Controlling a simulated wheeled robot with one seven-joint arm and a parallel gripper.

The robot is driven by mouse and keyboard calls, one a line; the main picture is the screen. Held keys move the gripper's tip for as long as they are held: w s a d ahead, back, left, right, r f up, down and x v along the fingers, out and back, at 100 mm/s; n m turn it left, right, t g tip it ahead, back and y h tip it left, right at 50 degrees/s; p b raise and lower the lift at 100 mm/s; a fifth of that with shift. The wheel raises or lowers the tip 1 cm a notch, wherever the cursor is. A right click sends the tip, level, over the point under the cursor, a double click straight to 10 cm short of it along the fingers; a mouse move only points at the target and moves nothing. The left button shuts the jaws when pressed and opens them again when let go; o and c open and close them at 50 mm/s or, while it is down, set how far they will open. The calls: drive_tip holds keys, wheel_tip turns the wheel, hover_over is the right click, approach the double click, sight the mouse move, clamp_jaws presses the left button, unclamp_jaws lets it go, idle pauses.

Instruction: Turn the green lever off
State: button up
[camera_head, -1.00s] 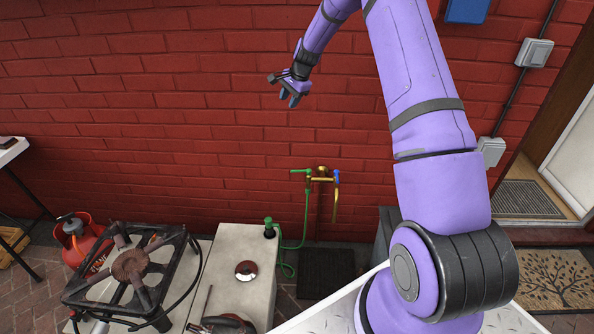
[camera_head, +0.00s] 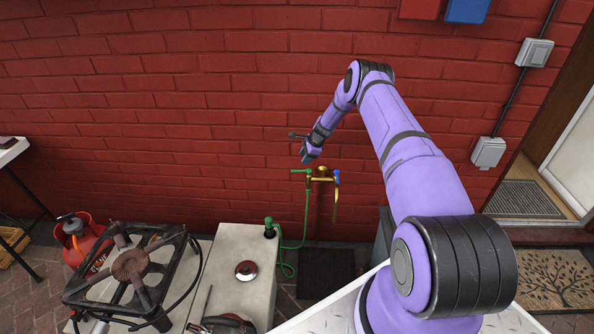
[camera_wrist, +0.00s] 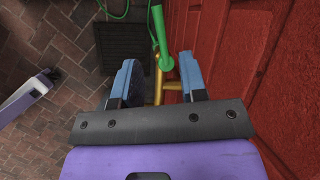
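The green lever (camera_head: 300,171) is on the left side of a brass tap (camera_head: 322,180) on the red brick wall. It sticks out to the left. My gripper (camera_head: 306,156) is just above the green lever, pointing down. In the wrist view my gripper (camera_wrist: 153,78) is open, with its two blue-grey fingers apart. The green lever (camera_wrist: 159,35) shows beyond and between the fingertips, near the right finger, apart from them. Brass pipe (camera_wrist: 159,88) shows between the fingers.
A green hose (camera_head: 305,215) hangs from the tap to a white counter (camera_head: 238,245). A dark mat (camera_head: 326,273) lies on the floor below. A black gas burner (camera_head: 132,265) and a red gas bottle (camera_head: 85,240) stand at left. The wall is close beside my gripper.

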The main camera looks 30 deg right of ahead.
drive_tip(key=x, duration=0.9)
clamp_jaws()
